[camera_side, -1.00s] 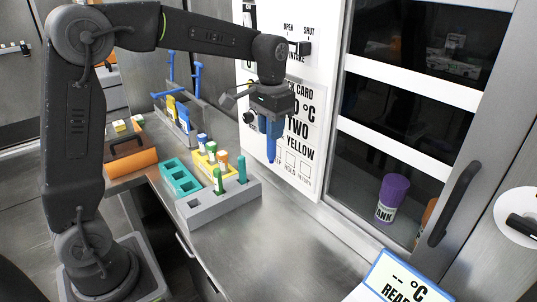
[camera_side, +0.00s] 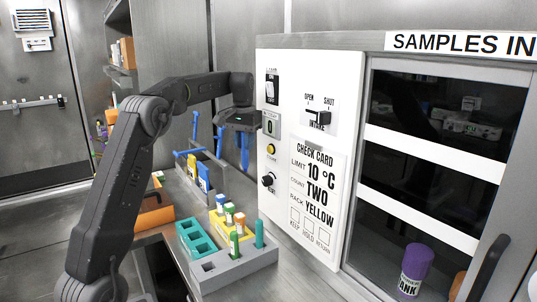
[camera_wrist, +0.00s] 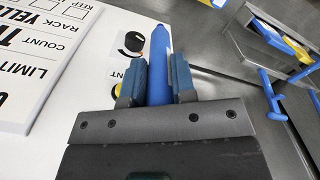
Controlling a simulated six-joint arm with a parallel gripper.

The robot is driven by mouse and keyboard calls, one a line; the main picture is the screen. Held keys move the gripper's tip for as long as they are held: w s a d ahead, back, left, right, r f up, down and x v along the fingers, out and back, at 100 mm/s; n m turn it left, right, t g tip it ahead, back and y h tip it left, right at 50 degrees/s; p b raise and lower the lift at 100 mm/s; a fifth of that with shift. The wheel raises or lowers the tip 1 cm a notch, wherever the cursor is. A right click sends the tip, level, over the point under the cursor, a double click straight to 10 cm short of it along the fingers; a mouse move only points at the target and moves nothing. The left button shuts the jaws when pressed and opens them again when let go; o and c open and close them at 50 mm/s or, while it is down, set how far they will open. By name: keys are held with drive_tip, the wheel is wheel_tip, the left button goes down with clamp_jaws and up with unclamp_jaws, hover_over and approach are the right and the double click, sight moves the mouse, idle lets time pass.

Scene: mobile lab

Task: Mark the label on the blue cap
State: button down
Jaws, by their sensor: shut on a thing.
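My gripper (camera_wrist: 158,85) is shut on a blue marker (camera_wrist: 160,50), which sticks out past the fingertips with its narrow end forward. In the side view my gripper (camera_side: 242,140) hangs left of the white panel, above the counter. A small tube with a blue cap (camera_side: 228,207) stands in the yellow rack (camera_side: 218,225), below and apart from my gripper. A tube with an orange cap (camera_side: 239,218) stands beside it. The label on the blue cap is too small to make out. The rack does not show in the wrist view.
The white panel (camera_side: 270,225) carries switches, knobs and a check card (camera_side: 315,185) reading 10 °C, two, yellow. A grey block (camera_side: 240,268) and teal rack (camera_side: 197,238) stand near the yellow rack. A holder with blue posts (camera_wrist: 270,75) is close by.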

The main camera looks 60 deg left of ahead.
drive_tip(key=s+a+n, duration=0.3)
drive_tip(key=s+a, duration=0.2)
drive_tip(key=a, duration=0.7)
drive_tip(key=shift+f, duration=6.7)
wheel_tip(320, 180, up, 8)
drive_tip(key=shift+a+f, duration=0.15)
drive_tip(key=shift+a, duration=0.1)
